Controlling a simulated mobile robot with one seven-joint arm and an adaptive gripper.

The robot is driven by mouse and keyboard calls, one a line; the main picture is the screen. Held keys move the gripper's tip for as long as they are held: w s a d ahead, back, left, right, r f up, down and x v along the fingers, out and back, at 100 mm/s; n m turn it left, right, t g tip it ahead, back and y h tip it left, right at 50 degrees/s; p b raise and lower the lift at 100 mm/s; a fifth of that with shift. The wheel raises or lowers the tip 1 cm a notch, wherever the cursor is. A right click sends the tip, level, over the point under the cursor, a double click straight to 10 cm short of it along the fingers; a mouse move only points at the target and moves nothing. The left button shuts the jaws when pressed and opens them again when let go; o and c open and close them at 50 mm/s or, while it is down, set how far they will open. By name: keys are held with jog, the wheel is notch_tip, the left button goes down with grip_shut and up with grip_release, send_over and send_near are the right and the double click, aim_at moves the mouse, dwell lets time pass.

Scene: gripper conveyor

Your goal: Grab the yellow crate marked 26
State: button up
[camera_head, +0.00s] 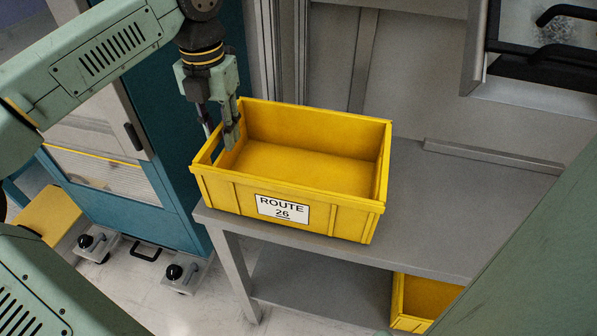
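The yellow crate (320,176) stands upright on the grey table, with a white label reading "ROUTE 26" (282,209) on its front wall. Its inside looks empty. My gripper (221,138) points down at the crate's left end wall, which has a handle slot. One finger is inside the crate and the other is outside that wall. The fingers are apart, with the wall's rim between them. I see no clear contact with the wall, and the outer fingertip is partly hidden.
The grey table (432,220) has free room right of the crate. A second yellow crate (422,302) sits on the shelf below, its label not visible. A teal cabinet (170,150) stands close on the left. A grey wall rises behind, with a black-handled unit (540,60) at upper right.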

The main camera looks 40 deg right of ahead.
grip_shut()
jog(key=shift+r, duration=0.1)
dwell(0.6)
